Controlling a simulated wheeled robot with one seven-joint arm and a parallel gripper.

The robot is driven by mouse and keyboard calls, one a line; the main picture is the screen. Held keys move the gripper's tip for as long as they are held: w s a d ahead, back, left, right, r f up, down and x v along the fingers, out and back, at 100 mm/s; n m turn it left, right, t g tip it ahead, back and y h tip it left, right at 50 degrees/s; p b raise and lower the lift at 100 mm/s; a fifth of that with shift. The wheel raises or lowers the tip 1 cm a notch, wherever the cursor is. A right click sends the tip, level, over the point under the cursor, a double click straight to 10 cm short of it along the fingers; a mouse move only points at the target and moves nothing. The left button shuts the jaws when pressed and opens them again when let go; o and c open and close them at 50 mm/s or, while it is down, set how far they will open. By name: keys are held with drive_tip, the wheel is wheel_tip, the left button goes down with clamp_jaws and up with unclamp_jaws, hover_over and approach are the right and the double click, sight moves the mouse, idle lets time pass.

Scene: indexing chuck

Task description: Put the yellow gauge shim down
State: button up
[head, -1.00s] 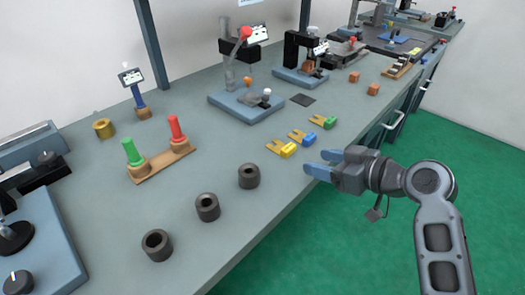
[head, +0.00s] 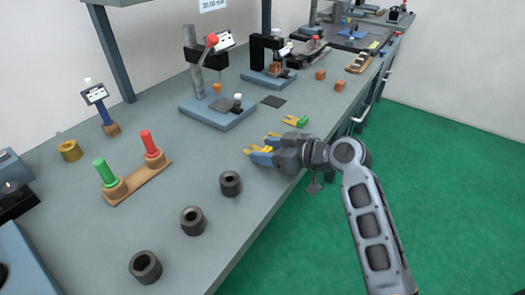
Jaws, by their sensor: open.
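The yellow gauge shim (head: 267,149) is a flat forked plate with a yellow block. It appears to lie on the grey bench near its front edge. My gripper (head: 260,154) is open, with its blue fingers at the yellow block, one seemingly on either side. I cannot tell whether they touch it. A similar shim (head: 272,134) lies just behind, mostly hidden by my gripper. The green-block shim (head: 297,121) lies farther back, clear of my gripper.
Several dark rings, one (head: 230,183) nearest my gripper, stand along the bench front. A wooden base with green and red handles (head: 136,183) stands to the left. A blue-based gauge stand (head: 218,112) is behind. Bare bench lies between.

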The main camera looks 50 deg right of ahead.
drive_tip(key=c, duration=0.8)
drive_tip(key=shift+r, duration=0.5)
drive_tip(key=shift+c, duration=0.2)
drive_tip(key=r, duration=0.2)
drive_tip(key=d+r, duration=0.1)
drive_tip(key=shift+s+r, duration=0.25)
drive_tip(key=shift+r, duration=0.1)
drive_tip(key=s+d+r+b, duration=0.1)
drive_tip(key=s+d+r, duration=0.4)
drive_tip(key=d, duration=0.4)
drive_tip(key=shift+s+r, duration=0.15)
drive_tip(key=shift+r, duration=0.5)
